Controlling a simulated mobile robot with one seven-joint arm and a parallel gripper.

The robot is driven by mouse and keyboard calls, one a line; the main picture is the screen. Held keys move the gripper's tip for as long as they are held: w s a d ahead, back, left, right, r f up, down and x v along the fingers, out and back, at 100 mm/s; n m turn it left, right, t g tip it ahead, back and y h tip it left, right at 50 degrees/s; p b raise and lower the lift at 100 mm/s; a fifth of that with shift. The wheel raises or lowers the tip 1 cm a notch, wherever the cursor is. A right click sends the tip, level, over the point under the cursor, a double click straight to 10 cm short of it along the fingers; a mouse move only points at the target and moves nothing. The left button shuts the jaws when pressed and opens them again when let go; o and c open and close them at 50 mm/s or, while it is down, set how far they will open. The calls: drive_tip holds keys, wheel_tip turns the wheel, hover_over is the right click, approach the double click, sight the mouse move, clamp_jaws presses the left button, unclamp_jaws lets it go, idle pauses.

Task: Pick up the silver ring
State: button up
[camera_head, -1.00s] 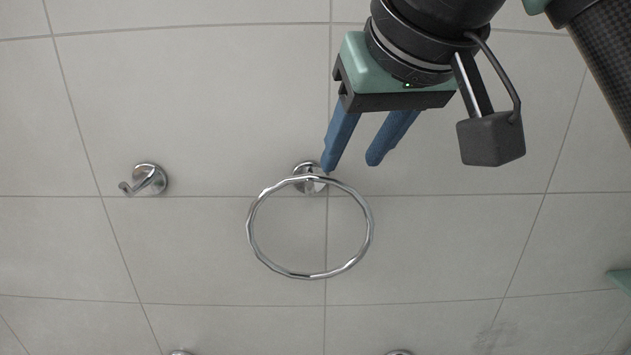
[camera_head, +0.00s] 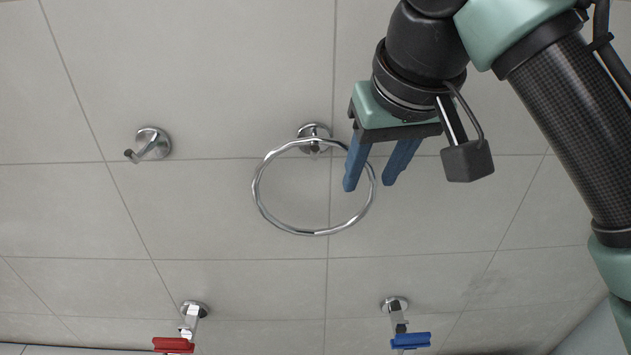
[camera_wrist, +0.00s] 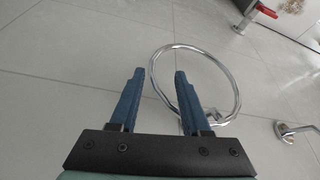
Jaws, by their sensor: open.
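The silver ring (camera_head: 263,207) hangs from a round chrome mount (camera_head: 314,131) on the tiled wall. My gripper (camera_head: 368,186) has two blue fingers, open, at the ring's right side in the head view. Nothing is between the fingers that I can make out as held. I cannot tell whether a finger touches the ring.
A chrome hook (camera_head: 150,144) is on the wall to the left. Below are a tap with a red handle (camera_head: 173,345) and a tap with a blue handle (camera_head: 411,341). The wall between the ring and the taps is bare.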

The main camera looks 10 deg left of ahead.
sight(369, 179)
drive_tip(key=shift+w+p+x, duration=0.15)
drive_tip(key=shift+p+x, duration=0.15)
drive_tip(key=shift+x, duration=0.7)
drive_tip(key=shift+w+p+x, duration=0.15)
drive_tip(key=shift+p+x, duration=0.15)
drive_tip(key=shift+x, duration=0.65)
drive_tip(key=shift+r, duration=0.15)
clamp_jaws()
